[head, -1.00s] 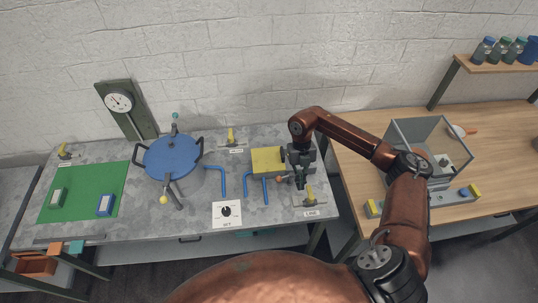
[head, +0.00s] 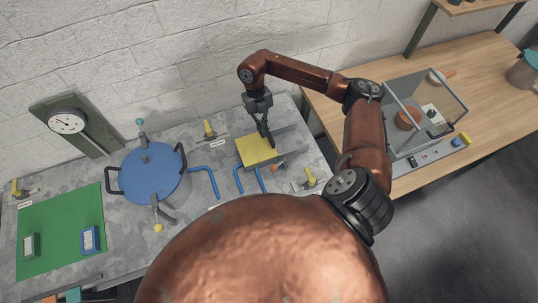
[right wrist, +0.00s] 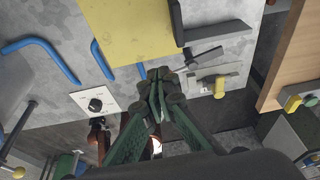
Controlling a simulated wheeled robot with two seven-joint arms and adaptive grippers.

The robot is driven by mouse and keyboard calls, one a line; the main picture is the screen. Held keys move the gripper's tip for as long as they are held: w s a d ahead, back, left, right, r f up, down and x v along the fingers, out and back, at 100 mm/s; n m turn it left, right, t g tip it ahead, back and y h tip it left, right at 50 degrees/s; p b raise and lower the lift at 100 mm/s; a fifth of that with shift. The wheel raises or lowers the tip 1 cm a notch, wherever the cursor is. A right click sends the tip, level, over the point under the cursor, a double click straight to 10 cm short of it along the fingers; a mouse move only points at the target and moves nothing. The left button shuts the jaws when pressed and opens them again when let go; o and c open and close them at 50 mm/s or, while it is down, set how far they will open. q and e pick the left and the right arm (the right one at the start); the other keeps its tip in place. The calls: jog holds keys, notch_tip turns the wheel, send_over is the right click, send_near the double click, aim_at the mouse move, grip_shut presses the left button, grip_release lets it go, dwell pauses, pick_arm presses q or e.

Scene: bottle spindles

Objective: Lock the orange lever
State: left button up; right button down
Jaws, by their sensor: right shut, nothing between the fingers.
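A small orange lever end (head: 277,167) shows at the front right of the yellow plate (head: 257,150) on the grey bench. In the right wrist view, a dark lever bar (right wrist: 205,57) lies beside the yellow plate (right wrist: 125,30); I see no orange on it there, so I cannot tell if it is the same lever. My right gripper (head: 270,143) points down over the right edge of the plate, apart from the orange end. Its fingers (right wrist: 157,98) are together and empty in the right wrist view. My left gripper is out of view.
Blue pipes (head: 203,172) and a blue round lid with handles (head: 152,173) are left of the plate. Yellow-handled valves stand behind (head: 208,129) and at front right (head: 310,177). A clear-walled box (head: 425,105) stands on the wooden table at right.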

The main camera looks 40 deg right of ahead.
jog(key=p, duration=0.1)
send_near(270, 157)
jog(key=shift+w+a+f, duration=0.25)
jog(key=shift+w, duration=0.1)
jog(key=p+x, duration=0.1)
jog(key=x, duration=0.4)
jog(key=shift+w, duration=0.1)
jog(key=shift+s+a+f+p, duration=0.1)
jog(key=shift+s+a+p, duration=0.05)
jog(key=shift+s+p, duration=0.4)
jog(key=shift+s+a+f+p, duration=0.15)
jog(key=shift+s+p, duration=0.15)
jog(key=shift+s, duration=0.35)
jog(key=shift+s+a, duration=0.15)
jog(key=shift+s, duration=0.45)
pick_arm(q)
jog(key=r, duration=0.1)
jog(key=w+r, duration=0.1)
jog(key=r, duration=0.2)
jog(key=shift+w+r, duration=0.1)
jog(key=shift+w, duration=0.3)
pick_arm(e)
jog(key=shift+f, duration=0.2)
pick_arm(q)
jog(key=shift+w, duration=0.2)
pick_arm(e)
jog(key=shift+s, duration=0.1)
